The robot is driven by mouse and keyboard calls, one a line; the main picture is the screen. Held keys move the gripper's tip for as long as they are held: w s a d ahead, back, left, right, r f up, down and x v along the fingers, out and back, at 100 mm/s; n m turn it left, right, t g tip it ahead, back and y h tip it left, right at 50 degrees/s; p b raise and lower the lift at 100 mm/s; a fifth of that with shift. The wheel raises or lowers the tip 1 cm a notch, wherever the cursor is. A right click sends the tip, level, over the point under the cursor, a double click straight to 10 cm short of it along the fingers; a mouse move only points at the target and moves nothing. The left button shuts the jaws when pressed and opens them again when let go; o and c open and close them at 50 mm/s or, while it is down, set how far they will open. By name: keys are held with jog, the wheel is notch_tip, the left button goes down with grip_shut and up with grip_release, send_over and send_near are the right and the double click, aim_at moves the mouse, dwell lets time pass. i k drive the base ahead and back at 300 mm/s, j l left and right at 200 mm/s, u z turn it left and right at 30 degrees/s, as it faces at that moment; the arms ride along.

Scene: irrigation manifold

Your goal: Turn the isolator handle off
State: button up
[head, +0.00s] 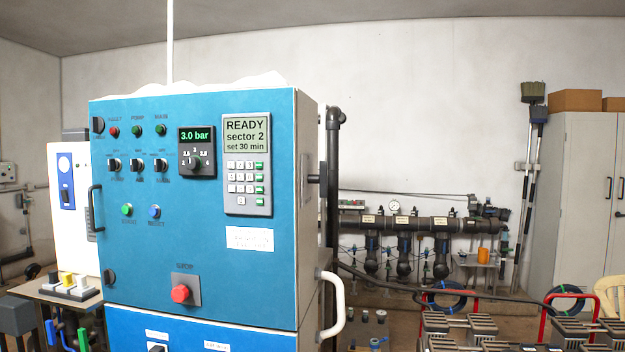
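A blue control cabinet (150,260) stands close in front, left of centre. On its narrow right side a dark handle (317,180) sticks out beside a grey plate (305,160); it looks like the isolator handle, but no label is readable and its on or off position cannot be told. Another dark knob (156,348) is cut off by the bottom edge on the lower blue panel. The display (246,134) reads "READY sector 2 set 30 min", and the gauge (196,136) reads 3.0 bar. My gripper is not in view.
A red emergency button (181,293) and a black door handle (94,208) are on the cabinet front. A white curved grab handle (338,305) juts out at its lower right. Black pipework (400,224) runs along the back wall. Crates (455,330) crowd the lower right.

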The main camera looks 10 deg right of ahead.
aim_at(322, 178)
jog(key=l, duration=0.35)
jog(key=i+l+u, duration=0.15)
jog(key=l, duration=0.25)
jog(key=i+l+z, duration=0.1)
jog(key=i+z, duration=0.2)
jog(key=i, duration=0.5)
